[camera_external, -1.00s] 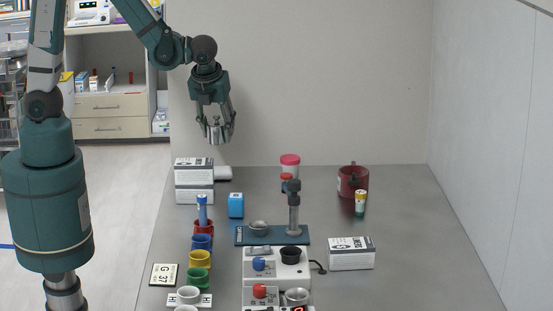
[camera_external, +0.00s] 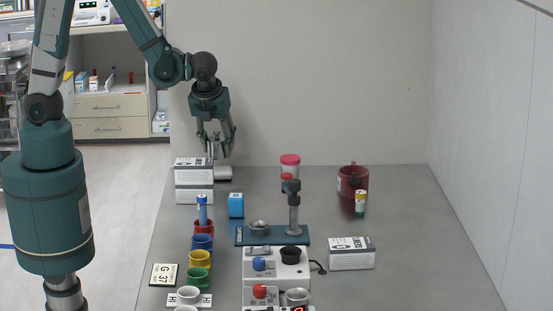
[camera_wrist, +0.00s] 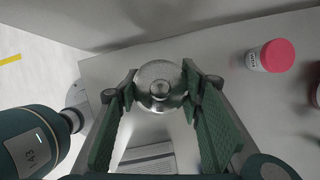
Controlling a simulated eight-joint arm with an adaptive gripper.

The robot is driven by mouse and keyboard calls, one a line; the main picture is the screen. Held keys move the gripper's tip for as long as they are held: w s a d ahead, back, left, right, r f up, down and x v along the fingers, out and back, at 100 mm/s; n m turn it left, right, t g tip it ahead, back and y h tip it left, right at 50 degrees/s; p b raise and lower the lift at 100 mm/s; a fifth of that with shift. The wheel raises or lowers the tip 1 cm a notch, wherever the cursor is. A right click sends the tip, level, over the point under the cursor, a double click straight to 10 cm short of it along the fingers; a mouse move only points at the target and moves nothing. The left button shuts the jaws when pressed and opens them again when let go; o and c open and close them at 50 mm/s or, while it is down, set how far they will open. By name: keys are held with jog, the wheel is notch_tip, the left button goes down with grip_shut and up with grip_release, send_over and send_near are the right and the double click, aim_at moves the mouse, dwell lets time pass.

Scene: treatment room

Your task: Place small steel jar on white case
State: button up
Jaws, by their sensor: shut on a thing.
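My gripper (camera_external: 219,154) points down at the back left of the table, just behind the stacked boxes. In the wrist view my gripper (camera_wrist: 161,88) has its fingers on both sides of the small steel jar (camera_wrist: 160,84), a round shiny body with a knob in the middle of its top.
Stacked white boxes (camera_external: 194,182) stand close in front of the gripper. A blue box (camera_external: 236,205), a red-capped jar (camera_external: 290,168) and a dark red mug (camera_external: 352,182) stand to the right. The right of the table has free room.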

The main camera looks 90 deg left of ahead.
aim_at(218, 155)
jog(key=shift+f+b, duration=0.3)
jog(key=shift+f, duration=1.55)
jog(key=shift+f, duration=0.1)
jog(key=o, duration=0.9)
jog(key=shift+o, duration=0.2)
jog(key=p+v, duration=0.2)
jog(key=v, duration=1)
